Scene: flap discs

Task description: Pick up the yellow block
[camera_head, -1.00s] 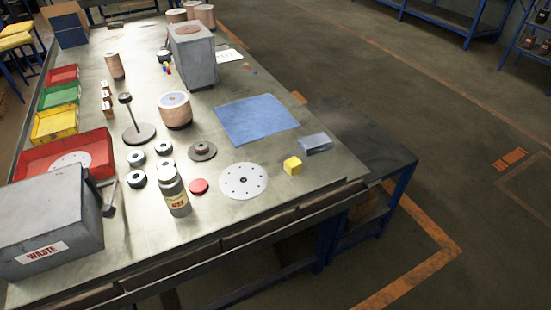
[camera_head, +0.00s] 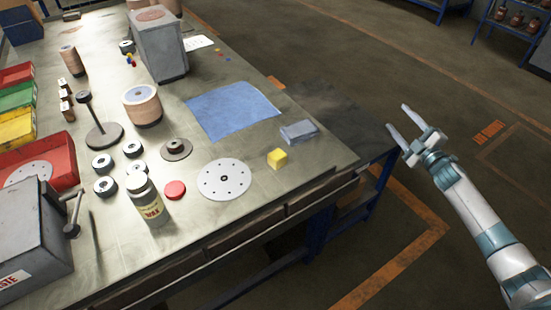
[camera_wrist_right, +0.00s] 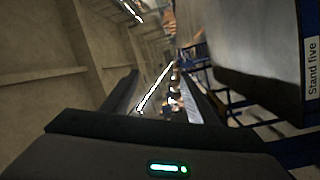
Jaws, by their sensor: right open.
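My right gripper (camera_head: 397,124) is open and empty. In the head view it is to the right of the bench, up and right of the yellow block and well apart from it. The right wrist view shows its open fingers (camera_wrist_right: 160,95) with nothing between them; the yellow block does not show there. My left gripper is not in view.
A blue cloth (camera_head: 233,111) lies behind the yellow block. A red round lid (camera_head: 175,190) and a wax bottle (camera_head: 147,200) stand left of the white disc. A lower dark surface (camera_head: 345,122) adjoins the bench's right side. The floor on the right is open.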

